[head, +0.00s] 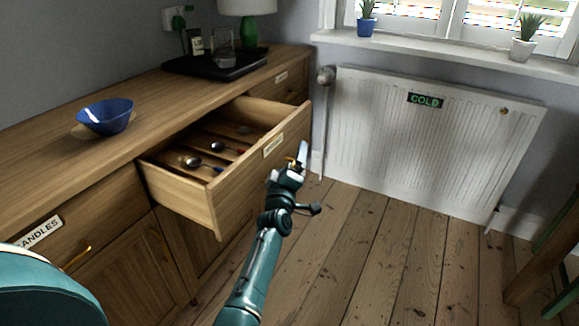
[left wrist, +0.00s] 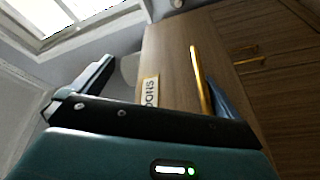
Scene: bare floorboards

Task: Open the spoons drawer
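The spoons drawer (head: 240,185) stands pulled well out of the wooden sideboard, with several spoons (head: 192,161) lying in its compartments. Its front carries a label (head: 272,146); in the left wrist view the label (left wrist: 150,92) reads only in part, "OONS". The gold bar handle (left wrist: 201,80) shows upright in that view, close beside the right-hand finger. My left gripper (head: 296,161) is at the outer face of the drawer front, by the handle. Its fingers (left wrist: 160,90) are wide apart, so it is open; whether a finger touches the handle I cannot tell. My right gripper is out of view.
The sideboard top (head: 150,105) holds a blue bowl (head: 105,117) and a black tray (head: 215,66) with a glass. A candles drawer (head: 70,235) is shut at left. A white radiator (head: 425,140) stands beyond the drawer.

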